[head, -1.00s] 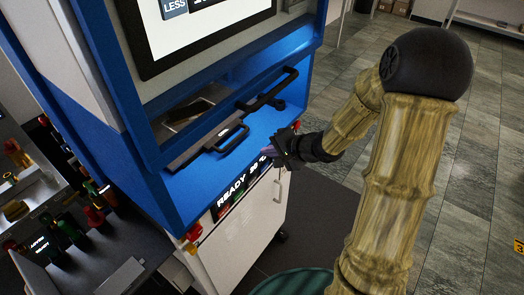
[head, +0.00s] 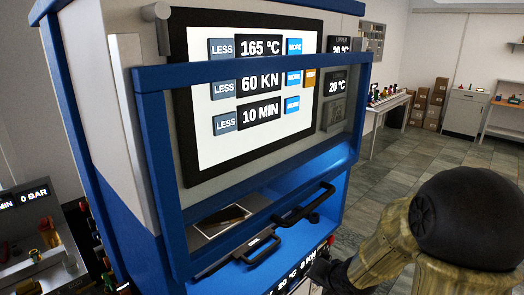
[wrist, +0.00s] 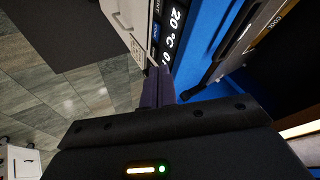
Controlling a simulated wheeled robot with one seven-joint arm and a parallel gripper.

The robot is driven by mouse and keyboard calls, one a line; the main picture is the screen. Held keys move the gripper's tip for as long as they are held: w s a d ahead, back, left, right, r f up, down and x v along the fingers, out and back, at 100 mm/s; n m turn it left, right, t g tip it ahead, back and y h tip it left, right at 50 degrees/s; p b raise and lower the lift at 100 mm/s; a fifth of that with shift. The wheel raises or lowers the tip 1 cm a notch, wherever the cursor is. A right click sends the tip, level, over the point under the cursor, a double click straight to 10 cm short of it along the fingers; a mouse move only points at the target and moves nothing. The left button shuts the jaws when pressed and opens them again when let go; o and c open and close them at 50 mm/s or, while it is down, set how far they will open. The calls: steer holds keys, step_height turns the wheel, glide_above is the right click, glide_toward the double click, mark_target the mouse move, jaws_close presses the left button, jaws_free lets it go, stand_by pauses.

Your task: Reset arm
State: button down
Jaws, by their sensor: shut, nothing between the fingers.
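My gripper (wrist: 158,88) shows in the wrist view with its two dark purple fingers together and nothing between them. It points at the lower front of the blue press, near the black readout strip (wrist: 172,28). In the head view my arm comes in at the lower right, and its end is mostly cut off by the bottom edge beside the press. The blue press (head: 158,160) has a large touch screen (head: 255,80) reading 165 °C, 60 KN and 10 MIN. Black handles (head: 300,205) stick out at the front of its blue-lit opening.
A flat tray piece (head: 222,220) lies inside the press opening. A bench with other equipment (head: 40,255) stands at the left. The tiled floor (head: 400,165) at the right is open, with cardboard boxes (head: 437,100) and a white cabinet (head: 465,112) at the back.

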steer(key=s+f+n+g+h+b, duration=0.1)
steer(key=s+n+g, duration=0.3)
steer(key=s, duration=1)
steer(key=shift+s+f+n+g+h+b, duration=0.25)
steer(key=shift+n+h+b, duration=0.35)
steer(key=shift+n+b, duration=0.3)
